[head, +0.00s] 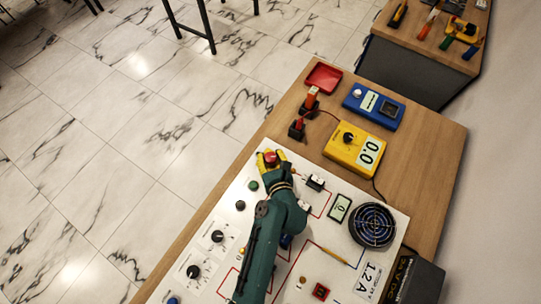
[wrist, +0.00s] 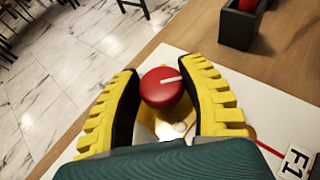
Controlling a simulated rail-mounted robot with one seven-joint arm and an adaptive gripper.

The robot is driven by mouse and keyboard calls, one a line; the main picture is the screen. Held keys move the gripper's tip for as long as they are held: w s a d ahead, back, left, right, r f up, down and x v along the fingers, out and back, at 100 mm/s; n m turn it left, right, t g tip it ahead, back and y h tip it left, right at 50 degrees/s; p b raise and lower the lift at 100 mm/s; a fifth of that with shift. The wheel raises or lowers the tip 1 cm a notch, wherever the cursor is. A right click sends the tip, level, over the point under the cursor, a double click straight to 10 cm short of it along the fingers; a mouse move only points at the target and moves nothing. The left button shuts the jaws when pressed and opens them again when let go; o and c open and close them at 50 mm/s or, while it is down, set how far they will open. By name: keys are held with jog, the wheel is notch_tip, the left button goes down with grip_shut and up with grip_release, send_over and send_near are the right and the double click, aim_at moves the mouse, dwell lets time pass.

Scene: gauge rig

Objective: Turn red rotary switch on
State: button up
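The red rotary switch (wrist: 162,88) is a round red knob with a white pointer line, seen in the wrist view between my fingers. The line runs from near the knob's middle towards the right. In the head view the red knob (head: 270,158) shows at the far end of the white panel (head: 225,205). My gripper (wrist: 165,95) has yellow ribbed fingers, one on each side of the knob. A gap shows on the left; the right finger is close to the knob, and contact is unclear. In the head view my gripper (head: 270,160) is over the panel's far corner.
A green button (head: 253,186) and black knobs (head: 217,236) lie left of my arm. A fan (head: 372,225) and small display (head: 340,207) are on the right. Beyond the panel stand a yellow meter (head: 355,149), blue box (head: 374,106) and red tray (head: 323,77).

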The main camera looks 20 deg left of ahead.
jog(key=shift+c, duration=1)
jog(key=shift+r, duration=0.1)
